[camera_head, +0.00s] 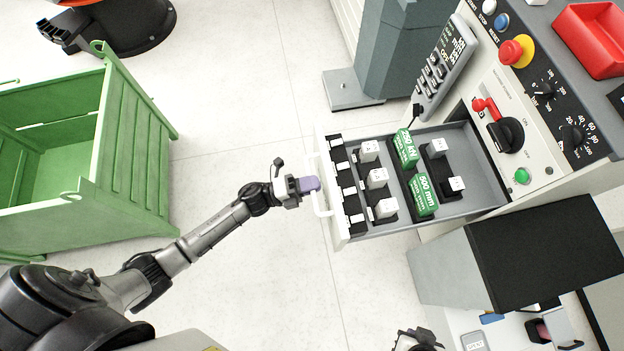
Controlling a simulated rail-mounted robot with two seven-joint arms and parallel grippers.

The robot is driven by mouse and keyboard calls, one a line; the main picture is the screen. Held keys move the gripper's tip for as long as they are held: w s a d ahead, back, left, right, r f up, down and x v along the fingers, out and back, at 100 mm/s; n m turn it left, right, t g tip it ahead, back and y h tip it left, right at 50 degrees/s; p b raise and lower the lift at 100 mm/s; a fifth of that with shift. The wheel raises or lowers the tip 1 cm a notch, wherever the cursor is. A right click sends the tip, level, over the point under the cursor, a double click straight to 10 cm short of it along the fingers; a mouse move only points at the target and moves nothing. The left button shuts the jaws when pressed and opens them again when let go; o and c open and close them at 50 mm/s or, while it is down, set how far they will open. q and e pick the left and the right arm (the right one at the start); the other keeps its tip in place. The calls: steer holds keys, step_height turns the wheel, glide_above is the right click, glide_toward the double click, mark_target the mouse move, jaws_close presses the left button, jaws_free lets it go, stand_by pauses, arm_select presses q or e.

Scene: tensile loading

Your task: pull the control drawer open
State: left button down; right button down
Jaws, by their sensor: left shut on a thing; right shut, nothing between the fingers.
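The control drawer (460,215) stands pulled out to the left from the machine's console, and its inside is in plain view. It holds white labelled blocks in dark holders and two green blocks marked 250 kN (405,148) and 500 mm (424,195). A pale bar handle (320,200) runs along its left front. My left gripper (310,185), with purple fingers, is shut on this handle. My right gripper (418,342) is shut and empty at the bottom edge, partly cut off by the frame.
The console above the drawer has a red emergency button (516,51), a red-handled switch (487,108) and dials. A keypad pendant (445,66) hangs beside it. A dark-topped box (545,250) stands below the drawer. A green crate (125,150) is at left. Floor between is clear.

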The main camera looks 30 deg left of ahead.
arm_select(q)
steer(key=c, duration=1.1)
jaws_free()
steer(key=shift+c, duration=0.2)
steer(key=shift+a, duration=0.1)
steer(key=p+v, duration=0.1)
steer(key=v, duration=1.2)
steer(key=shift+s+a, duration=0.25)
steer(key=shift+a, duration=0.05)
steer(key=shift+f, duration=0.1)
